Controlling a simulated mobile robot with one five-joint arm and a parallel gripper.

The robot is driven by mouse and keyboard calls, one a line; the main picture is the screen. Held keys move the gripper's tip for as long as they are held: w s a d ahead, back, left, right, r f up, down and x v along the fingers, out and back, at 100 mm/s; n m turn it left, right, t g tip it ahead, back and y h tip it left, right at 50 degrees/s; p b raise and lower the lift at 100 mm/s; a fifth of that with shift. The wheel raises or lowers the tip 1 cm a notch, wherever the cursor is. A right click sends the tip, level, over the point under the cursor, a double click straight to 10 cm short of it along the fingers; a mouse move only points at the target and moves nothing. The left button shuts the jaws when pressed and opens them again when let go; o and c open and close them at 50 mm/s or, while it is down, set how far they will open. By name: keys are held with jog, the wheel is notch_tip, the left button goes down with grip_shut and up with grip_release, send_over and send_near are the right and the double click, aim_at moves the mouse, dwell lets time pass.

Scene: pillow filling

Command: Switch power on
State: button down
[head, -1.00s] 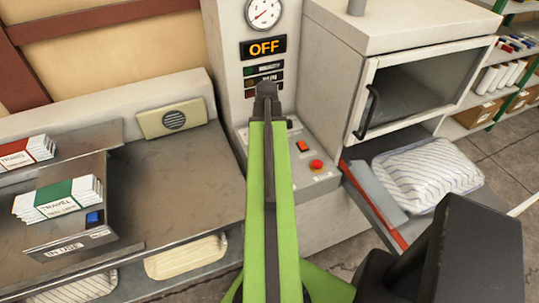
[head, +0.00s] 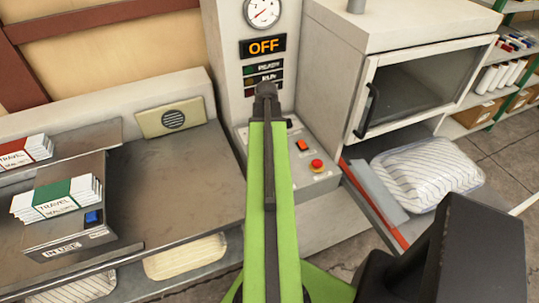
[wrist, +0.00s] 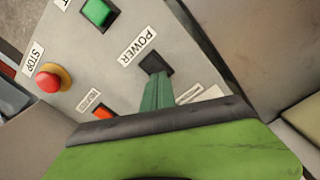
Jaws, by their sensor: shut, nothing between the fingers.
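The black POWER switch (wrist: 153,64) sits on the grey control panel (wrist: 125,75), beside its white POWER label (wrist: 138,43). My gripper (wrist: 157,80) is shut and empty, its narrow green fingertips at the lower edge of the switch in the wrist view. I cannot tell whether they touch it. The display (head: 263,47) above the panel reads OFF in orange letters. In the head view my green arm reaches over the panel and hides the switch.
The wrist view shows a green button (wrist: 99,13), a red STOP button (wrist: 48,80) and an orange switch (wrist: 103,111) close by on the panel. A windowed cabinet (head: 420,85) stands to the right. A metal worktop (head: 185,175) lies to the left.

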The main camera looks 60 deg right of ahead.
jog(key=shift+f+b, duration=0.6)
jog(key=shift+f, duration=0.05)
notch_tip(320, 180, up, 7)
jog(key=p, duration=0.7)
dwell(0.5)
